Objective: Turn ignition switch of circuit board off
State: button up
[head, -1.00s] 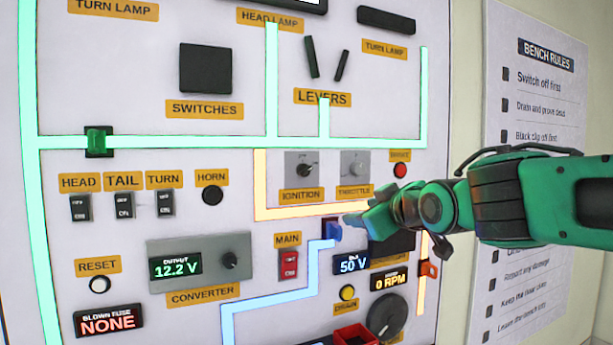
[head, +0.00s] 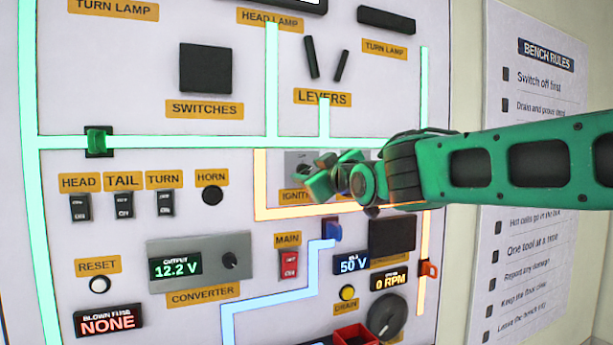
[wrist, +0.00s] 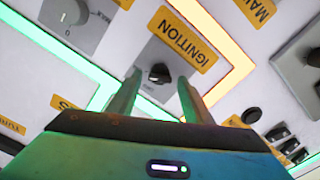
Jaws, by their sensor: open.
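In the wrist view the knob (wrist: 159,73) lies between and just beyond my two open green fingers, and I see no contact. My gripper (wrist: 155,95) is open and empty. In the head view my gripper (head: 318,175) is in front of the ignition plate (head: 293,158) and hides much of it and part of the IGNITION label (head: 293,196). The circuit board (head: 225,60) stands upright and its light strips are lit.
The throttle knob (wrist: 68,15) is close by on its own plate. A blue connector (head: 331,230) and the red MAIN switch (head: 289,264) are below my gripper. An orange light strip (head: 262,200) runs around the ignition area. Displays read 12.2 V, 50 V, 0 RPM and NONE.

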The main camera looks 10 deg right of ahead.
jog(key=shift+w+a, duration=0.2)
jog(key=shift+w, duration=0.5)
jog(key=c, duration=1)
jog(key=shift+n, duration=0.4)
jog(key=n, duration=0.5)
jog(key=shift+f, duration=0.15)
jog(key=n, duration=0.4)
jog(key=shift+a+f, duration=0.1)
jog(key=shift+n, duration=1)
jog(key=shift+a+f, duration=0.1)
jog(key=shift+f, duration=0.05)
